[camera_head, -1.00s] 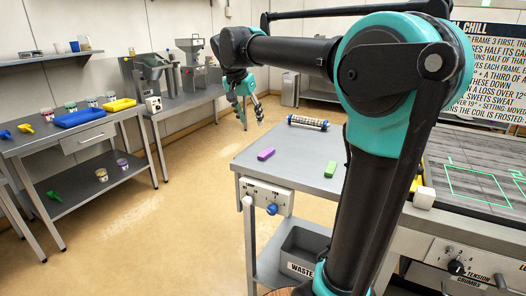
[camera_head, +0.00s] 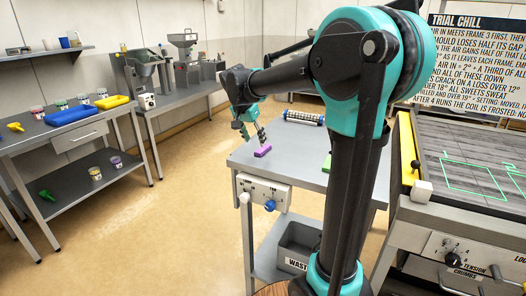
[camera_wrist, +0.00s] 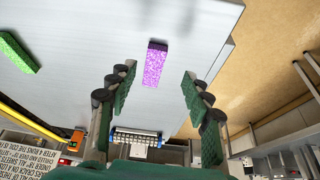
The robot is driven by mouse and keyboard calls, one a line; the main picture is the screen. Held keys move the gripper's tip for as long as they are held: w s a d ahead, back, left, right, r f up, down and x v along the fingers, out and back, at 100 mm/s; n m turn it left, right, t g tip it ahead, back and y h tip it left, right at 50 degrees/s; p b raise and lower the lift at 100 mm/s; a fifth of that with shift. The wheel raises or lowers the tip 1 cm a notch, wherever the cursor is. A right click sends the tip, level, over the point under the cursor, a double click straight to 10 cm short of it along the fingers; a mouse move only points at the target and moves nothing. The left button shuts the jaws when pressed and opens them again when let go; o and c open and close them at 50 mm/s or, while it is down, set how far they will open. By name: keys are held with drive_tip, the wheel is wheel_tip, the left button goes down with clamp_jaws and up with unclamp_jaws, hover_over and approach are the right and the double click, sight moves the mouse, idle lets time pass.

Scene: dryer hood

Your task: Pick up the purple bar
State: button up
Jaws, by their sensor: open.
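The purple bar (camera_head: 263,150) lies on the grey metal table (camera_head: 285,174) near its left edge in the head view. It also shows in the wrist view (camera_wrist: 155,64), between and just beyond my open fingers. My gripper (camera_head: 258,138) is just above the bar in the head view. In the wrist view my gripper (camera_wrist: 155,90) is open with nothing between its pads. Whether a finger touches the bar, I cannot tell.
A green bar (camera_wrist: 17,52) lies on the same table, mostly behind my arm in the head view. A striped roller (camera_head: 303,117) sits at the table's back. A control box with a blue knob (camera_head: 269,205) is on the table's front. A waste bin (camera_head: 298,245) stands below.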

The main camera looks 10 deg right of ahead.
sight(259, 151)
drive_tip(key=shift+s+d+x, duration=0.1)
drive_tip(key=shift+d+x, duration=0.05)
drive_tip(key=shift+x, duration=1.2)
drive_tip(key=shift+s+d+x, duration=0.1)
drive_tip(key=shift+s+x, duration=0.05)
drive_tip(key=shift+x, duration=1.2)
drive_tip(key=shift+c, duration=0.6)
clamp_jaws()
drive_tip(key=shift+r, duration=0.1)
